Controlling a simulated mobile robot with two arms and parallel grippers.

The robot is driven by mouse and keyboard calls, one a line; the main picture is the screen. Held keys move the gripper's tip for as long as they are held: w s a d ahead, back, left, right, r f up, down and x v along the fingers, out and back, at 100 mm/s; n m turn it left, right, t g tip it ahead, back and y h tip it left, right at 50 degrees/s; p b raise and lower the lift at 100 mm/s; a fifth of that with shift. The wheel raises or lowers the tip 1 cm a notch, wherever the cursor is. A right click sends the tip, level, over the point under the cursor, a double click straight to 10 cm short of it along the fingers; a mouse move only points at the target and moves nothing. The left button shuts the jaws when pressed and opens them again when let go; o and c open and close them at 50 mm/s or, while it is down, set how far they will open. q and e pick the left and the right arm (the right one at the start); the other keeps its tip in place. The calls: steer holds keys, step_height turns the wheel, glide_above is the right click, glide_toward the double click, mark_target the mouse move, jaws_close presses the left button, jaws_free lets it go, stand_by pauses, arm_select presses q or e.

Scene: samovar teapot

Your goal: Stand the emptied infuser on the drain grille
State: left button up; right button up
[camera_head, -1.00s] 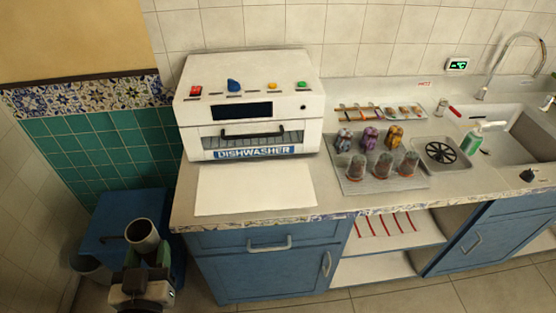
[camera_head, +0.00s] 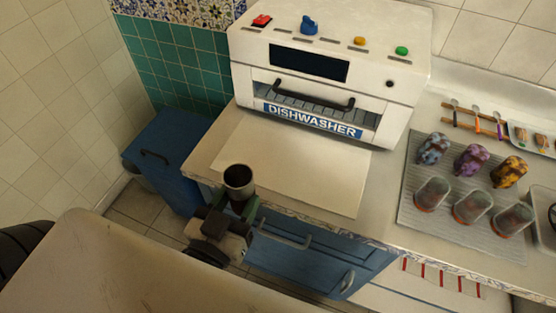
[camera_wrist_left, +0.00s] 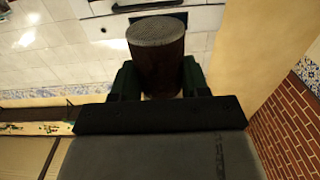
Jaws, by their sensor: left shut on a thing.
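The infuser (camera_head: 238,183) is a dark, cup-like cylinder in my left gripper (camera_head: 239,203), in front of the counter's left front corner. In the head view a round end faces up towards me. In the left wrist view the infuser (camera_wrist_left: 157,55) shows a grey mesh end, and the green fingers of the left gripper (camera_wrist_left: 160,82) are shut on its sides. I cannot see into it clearly. The drain grille (camera_head: 552,214) is cut off at the right edge of the head view, far from the gripper. My right gripper is not in view.
A white dishwasher (camera_head: 320,85) stands on the counter behind a bare pale board (camera_head: 285,180).

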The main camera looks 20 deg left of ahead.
arm_select(q)
steer(key=w, duration=0.5)
steer(key=w+f, duration=0.1)
steer(key=w, duration=0.4)
steer(key=w+f, duration=0.1)
steer(key=w, duration=0.4)
steer(key=shift+w+d+f+b, duration=0.15)
steer(key=shift+w+d+b, duration=0.1)
steer(key=shift+d+b, duration=0.15)
step_height(320, 180, down, 4)
steer(key=shift+s+a+r, duration=0.1)
steer(key=shift+r, duration=0.05)
steer(key=shift+w+f, duration=0.4)
steer(key=shift+f, duration=0.1)
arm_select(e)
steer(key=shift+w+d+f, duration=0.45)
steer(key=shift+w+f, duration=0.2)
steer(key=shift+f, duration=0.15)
arm_select(q)
steer(key=shift+f, duration=0.2)
steer(key=o, duration=0.9)
